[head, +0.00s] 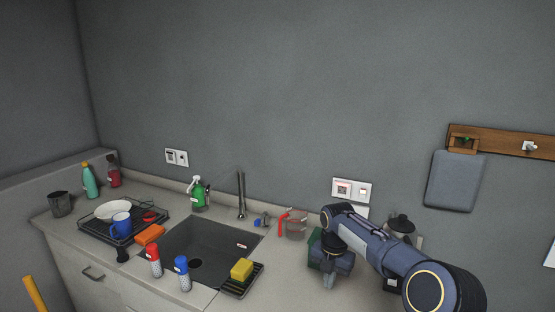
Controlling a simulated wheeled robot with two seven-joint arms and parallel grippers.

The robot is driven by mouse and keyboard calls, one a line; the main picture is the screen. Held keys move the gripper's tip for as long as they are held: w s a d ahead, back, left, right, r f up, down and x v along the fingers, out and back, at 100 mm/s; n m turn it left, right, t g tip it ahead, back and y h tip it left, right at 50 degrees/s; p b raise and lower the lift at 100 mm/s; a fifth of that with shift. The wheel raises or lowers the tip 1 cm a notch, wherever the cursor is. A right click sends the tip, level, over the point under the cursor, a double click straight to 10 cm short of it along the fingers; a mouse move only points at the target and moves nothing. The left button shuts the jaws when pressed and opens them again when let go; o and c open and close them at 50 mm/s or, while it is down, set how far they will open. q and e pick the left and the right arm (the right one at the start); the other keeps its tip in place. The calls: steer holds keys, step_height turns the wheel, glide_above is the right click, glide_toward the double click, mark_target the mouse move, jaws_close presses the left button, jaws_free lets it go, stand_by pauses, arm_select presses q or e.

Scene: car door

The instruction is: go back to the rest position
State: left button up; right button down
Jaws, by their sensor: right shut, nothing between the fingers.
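My right arm comes in from the lower right of the head view. My right gripper (329,282) points down over the right part of the counter, to the right of the sink. Its fingers are shut with nothing seen between them. A dark green item (314,243) is partly hidden behind the gripper and wrist. My left gripper is not in the picture.
The counter (205,297) holds a dark sink (190,245), a tall faucet (241,195), a yellow sponge (241,269), bottles and a dish rack (90,232). A wooden rail (505,142) with a hanging grey board (455,182) is on the wall. The space above the sink is clear.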

steer(key=s+d+r+m+t+y+b, duration=0.1)
steer(key=s+d+r+m, duration=0.3)
steer(key=s, duration=0.3)
steer(key=s+d+r+m+t+b, duration=0.1)
steer(key=s+d+r+m, duration=0.1)
steer(key=s+r+m, duration=0.35)
steer(key=s+d+r+m+t+y, duration=0.1)
steer(key=s+d+r+m, duration=0.1)
steer(key=s+m, duration=0.55)
steer(key=s+a+f+m+t+b, duration=0.1)
steer(key=s+f+m, duration=0.2)
steer(key=s+m, duration=0.4)
steer(key=s+f+m+t+y+b, duration=0.1)
steer(key=s+f+m, duration=0.3)
steer(key=s, duration=1)
steer(key=m, duration=0.3)
steer(key=shift+a+f+y, duration=0.3)
steer(key=shift+a, duration=0.1)
steer(key=shift+w+a, duration=0.1)
